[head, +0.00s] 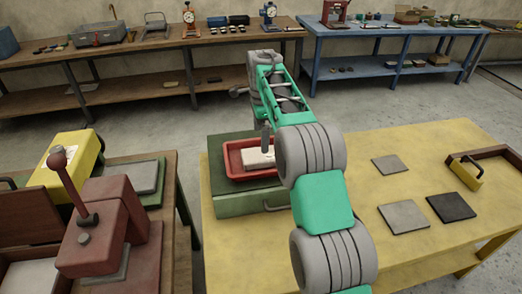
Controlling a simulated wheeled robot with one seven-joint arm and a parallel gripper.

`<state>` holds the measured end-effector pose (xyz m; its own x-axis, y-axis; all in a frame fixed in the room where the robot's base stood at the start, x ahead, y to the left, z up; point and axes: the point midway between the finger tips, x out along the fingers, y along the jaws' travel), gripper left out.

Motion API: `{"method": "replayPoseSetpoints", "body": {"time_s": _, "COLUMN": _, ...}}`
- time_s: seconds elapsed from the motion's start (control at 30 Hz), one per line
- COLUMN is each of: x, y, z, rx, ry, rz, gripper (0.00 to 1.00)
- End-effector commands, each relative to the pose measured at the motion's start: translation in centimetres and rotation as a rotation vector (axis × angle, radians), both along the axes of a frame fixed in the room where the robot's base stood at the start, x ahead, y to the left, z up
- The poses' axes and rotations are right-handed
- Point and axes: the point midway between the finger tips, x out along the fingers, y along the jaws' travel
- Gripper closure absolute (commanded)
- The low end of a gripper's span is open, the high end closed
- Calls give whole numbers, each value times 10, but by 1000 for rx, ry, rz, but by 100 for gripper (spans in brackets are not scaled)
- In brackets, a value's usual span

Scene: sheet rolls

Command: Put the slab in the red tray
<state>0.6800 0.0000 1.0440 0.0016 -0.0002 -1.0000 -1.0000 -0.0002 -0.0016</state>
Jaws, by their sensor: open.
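The red tray (234,163) sits on top of a green box at the left end of the yellow table. A pale, cream-white slab (259,158) with faint dark marks appears to lie inside the tray, toward its right side. My arm covers the right part of the tray and perhaps part of the slab. My gripper (266,138) is open, pointing down right above or at the slab's far edge. Only one finger shows clearly, and I cannot tell whether it touches the slab.
The green box (236,204) bears the tray on the yellow table (345,150). Flat grey tiles (403,217), a dark tile (451,207) and a wooden-edged holder with a yellow block (465,174) lie at right. A bench with a red lever machine (100,220) stands at left.

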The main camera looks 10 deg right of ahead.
Motion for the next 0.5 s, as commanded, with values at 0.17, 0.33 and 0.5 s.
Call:
{"method": "replayPoseSetpoints", "body": {"time_s": 0.17, "x": 0, "y": 0, "z": 28, "rx": 0, "ry": 1, "rz": 0, "gripper": 1}}
{"method": "replayPoseSetpoints", "body": {"time_s": 0.33, "x": -15, "y": 0, "z": 53, "rx": -2, "ry": -24, "rz": 100, "gripper": 1}}
{"method": "replayPoseSetpoints", "body": {"time_s": 0.5, "x": -78, "y": 1, "z": 89, "rx": -26, "ry": -99, "rz": 457, "gripper": 1}}
